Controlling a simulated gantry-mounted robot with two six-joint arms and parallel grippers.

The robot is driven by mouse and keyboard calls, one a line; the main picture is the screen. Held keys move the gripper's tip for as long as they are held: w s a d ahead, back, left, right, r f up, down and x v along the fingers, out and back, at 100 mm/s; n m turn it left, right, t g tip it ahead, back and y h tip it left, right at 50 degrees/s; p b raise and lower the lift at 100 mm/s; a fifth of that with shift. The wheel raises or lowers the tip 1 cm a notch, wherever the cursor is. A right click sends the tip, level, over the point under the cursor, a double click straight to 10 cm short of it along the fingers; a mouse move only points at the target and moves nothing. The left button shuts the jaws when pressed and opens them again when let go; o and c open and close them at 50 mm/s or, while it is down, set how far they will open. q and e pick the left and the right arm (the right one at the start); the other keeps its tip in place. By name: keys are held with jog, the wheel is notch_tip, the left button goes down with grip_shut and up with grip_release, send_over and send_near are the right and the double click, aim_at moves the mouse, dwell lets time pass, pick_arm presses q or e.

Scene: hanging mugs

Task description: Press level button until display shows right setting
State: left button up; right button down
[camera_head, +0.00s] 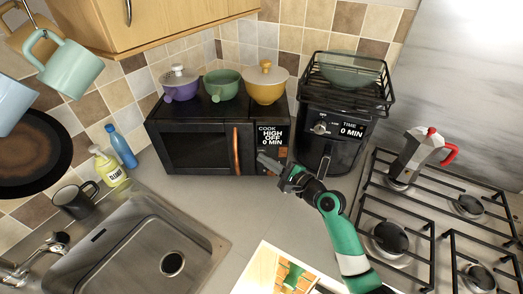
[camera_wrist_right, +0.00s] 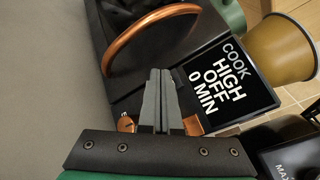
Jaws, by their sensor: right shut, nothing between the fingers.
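The black microwave (camera_head: 195,150) stands on the counter against the wall. Its display (camera_head: 271,135) reads "COOK HIGH OFF 0 MIN", and it shows large in the right wrist view (camera_wrist_right: 220,82). My right gripper (camera_head: 268,161) is shut and empty, its tips in front of the control panel below the display. In the right wrist view the closed fingers (camera_wrist_right: 159,78) point at the panel, with copper-coloured controls (camera_wrist_right: 127,122) (camera_wrist_right: 195,125) partly showing on either side. The fingers hide part of the panel. I cannot tell whether they touch a button. My left gripper is not in view.
A copper door handle (camera_head: 236,150) sticks out left of the panel. Pots, including a yellow one (camera_head: 266,86), stand on the microwave. A black appliance (camera_head: 333,135) with a "TIME 0 MIN" display stands to the right. The sink (camera_head: 150,240) lies front left.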

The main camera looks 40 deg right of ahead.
jog(key=shift+d, duration=0.1)
jog(key=shift+w+d, duration=0.2)
jog(key=shift+w, duration=0.1)
jog(key=shift+w+d+b, duration=0.25)
jog(key=shift+b, duration=0.05)
dwell(0.7)
dwell(0.4)
jog(key=shift+s+a+p, duration=0.55)
jog(key=shift+p, duration=0.25)
